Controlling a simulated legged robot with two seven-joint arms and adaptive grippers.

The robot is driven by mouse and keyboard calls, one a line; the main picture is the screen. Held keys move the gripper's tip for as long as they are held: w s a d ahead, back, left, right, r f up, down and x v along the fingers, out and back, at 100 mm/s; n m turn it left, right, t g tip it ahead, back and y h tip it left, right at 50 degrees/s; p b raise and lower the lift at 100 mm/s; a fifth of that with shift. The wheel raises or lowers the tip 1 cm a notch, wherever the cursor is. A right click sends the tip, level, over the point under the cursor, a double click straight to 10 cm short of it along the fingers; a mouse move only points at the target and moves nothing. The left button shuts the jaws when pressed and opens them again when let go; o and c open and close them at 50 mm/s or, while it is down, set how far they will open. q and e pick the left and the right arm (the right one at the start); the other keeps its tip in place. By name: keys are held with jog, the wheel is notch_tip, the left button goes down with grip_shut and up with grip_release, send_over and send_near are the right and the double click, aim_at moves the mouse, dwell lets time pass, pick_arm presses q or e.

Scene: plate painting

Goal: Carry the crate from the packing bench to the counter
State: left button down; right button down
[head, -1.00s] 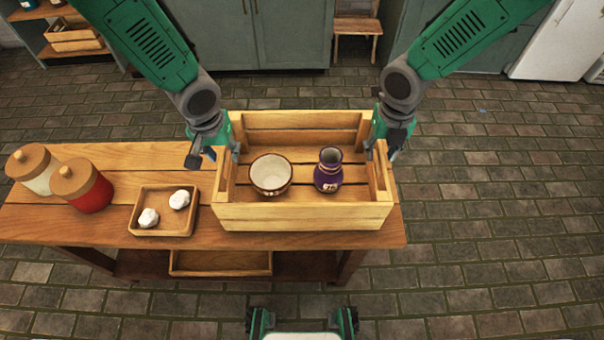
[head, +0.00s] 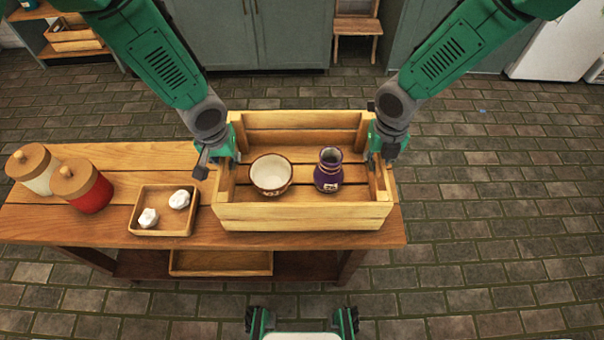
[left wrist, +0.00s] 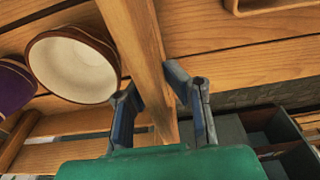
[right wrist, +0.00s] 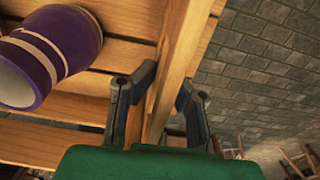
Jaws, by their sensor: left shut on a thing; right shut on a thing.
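The wooden slatted crate (head: 300,216) sits on the right end of the wooden packing bench (head: 110,240). Inside it a white bowl with a brown rim (head: 271,175) stands at left and a purple vase (head: 328,172) to its right, both upright and apart. My left gripper (head: 226,165) is shut on the crate's left end wall, with a finger on each side of the board (left wrist: 140,50). My right gripper (head: 382,160) is shut on the right end wall, its fingers straddling that board (right wrist: 178,60). The counter cannot be made out for certain.
On the bench left of the crate are a small tray (head: 165,232) with two white lumps, a red jar (head: 92,195) and a white jar (head: 35,175). A wooden chair (head: 357,30) stands by the green cabinets (head: 285,40). Brick floor is open at right.

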pick_arm(q)
jog(key=shift+w+r, duration=0.1)
jog(key=shift+r, duration=0.15)
pick_arm(e)
jog(key=shift+w+r, duration=0.1)
jog(key=shift+r, duration=0.15)
